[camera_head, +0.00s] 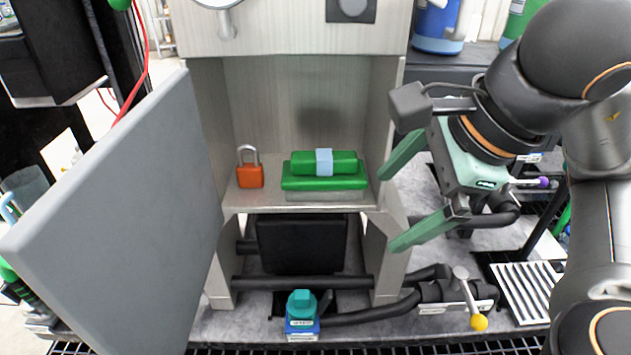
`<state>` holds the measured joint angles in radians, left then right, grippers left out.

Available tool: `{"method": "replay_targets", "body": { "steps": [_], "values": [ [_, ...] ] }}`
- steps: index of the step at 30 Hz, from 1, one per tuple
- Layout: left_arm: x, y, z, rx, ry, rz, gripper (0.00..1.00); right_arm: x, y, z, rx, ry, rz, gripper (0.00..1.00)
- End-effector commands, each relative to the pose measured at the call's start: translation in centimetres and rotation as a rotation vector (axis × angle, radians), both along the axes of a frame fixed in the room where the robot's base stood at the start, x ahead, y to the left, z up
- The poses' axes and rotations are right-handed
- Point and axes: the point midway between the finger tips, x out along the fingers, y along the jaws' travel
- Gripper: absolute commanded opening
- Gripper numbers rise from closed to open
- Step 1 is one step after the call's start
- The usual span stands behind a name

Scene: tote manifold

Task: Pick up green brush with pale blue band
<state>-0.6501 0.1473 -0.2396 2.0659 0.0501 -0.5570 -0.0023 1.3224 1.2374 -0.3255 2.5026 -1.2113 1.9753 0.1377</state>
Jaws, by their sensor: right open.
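The green brush with a pale blue band (342,162) sits inside the open grey cabinet, on its shelf. Its wider green lower part rests on a greyish base that looks like bristles, and the band wraps its upper part. My right gripper (390,205) is to the right of the brush, in front of the cabinet's right side wall. Its two green fingers are spread wide apart with nothing between them, and they do not touch the brush. My left gripper is not in view.
An orange padlock (250,176) stands on the shelf left of the brush. The cabinet door (120,215) hangs open to the left. Below are black pipes (300,283), a blue bottle with a teal cap (302,318) and a valve with a yellow-tipped handle (470,299).

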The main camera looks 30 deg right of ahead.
Motion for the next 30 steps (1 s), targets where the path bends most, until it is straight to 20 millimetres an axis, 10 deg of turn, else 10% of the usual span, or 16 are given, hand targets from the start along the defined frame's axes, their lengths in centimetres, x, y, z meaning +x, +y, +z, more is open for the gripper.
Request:
{"method": "replay_targets", "body": {
  "steps": [30],
  "values": [
    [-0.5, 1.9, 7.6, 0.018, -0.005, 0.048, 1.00, 9.1, -0.1, 0.8, -0.037, -0.025, -0.035, 1.00]
  ]
}}
